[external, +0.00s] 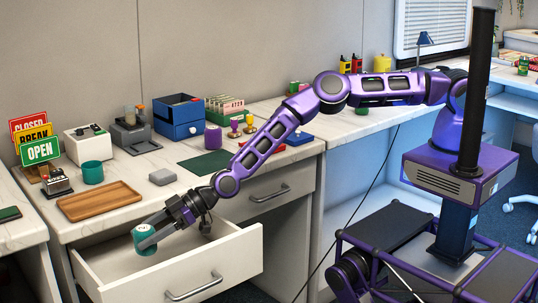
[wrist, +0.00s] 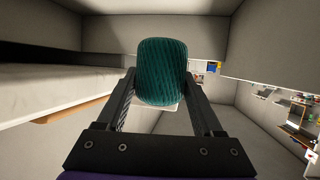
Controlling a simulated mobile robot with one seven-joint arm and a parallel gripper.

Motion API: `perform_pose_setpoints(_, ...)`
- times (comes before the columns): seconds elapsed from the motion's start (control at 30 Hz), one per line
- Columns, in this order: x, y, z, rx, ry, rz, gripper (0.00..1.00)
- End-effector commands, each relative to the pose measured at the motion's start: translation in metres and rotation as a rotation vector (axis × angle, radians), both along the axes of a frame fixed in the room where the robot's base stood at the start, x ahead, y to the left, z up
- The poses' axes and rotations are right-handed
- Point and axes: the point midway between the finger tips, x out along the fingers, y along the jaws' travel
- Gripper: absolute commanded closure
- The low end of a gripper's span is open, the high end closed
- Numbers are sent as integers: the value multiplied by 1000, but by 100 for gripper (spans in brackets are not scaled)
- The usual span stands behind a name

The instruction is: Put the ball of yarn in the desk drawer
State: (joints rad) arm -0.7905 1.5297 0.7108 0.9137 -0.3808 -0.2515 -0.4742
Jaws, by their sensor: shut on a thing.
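The ball of yarn (external: 145,241) is teal with a pale top in the external view. In the wrist view the teal yarn (wrist: 162,70) shows its wound strands. My gripper (external: 150,236) is shut on it, with one finger on each side in the wrist view (wrist: 163,92). The desk drawer (external: 222,252) is white and pulled open, with a metal handle on its front. The yarn and gripper tip appear over the left part of the open drawer; its exact height above the drawer floor cannot be told.
The desk top (external: 55,222) lies behind the drawer. It holds a wooden tray (external: 100,201), a teal cup-like thing (external: 92,172), a grey block (external: 162,176) and stacked signs (external: 38,150). A closed drawer (external: 262,196) with a handle is to the right.

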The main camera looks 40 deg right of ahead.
Motion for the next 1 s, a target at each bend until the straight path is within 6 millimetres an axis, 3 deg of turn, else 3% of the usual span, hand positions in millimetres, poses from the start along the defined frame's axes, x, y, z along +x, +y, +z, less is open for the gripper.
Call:
perform_pose_setpoints(0.03, 0, -1, -16, -2, 5, -3, 86)
perform_pose_setpoints(0.1, 0, -1, -29, -2, 4, -2, 86)
perform_pose_setpoints(0.37, 0, 0, -51, -1, 2, -1, 86)
perform_pose_setpoints(0.57, 0, 0, -81, -1, 4, -2, 86)
perform_pose_setpoints(0.97, 0, 0, -86, -1, 1, 0, 86)
perform_pose_setpoints(1.0, 0, 0, -86, -1, 2, -1, 30)
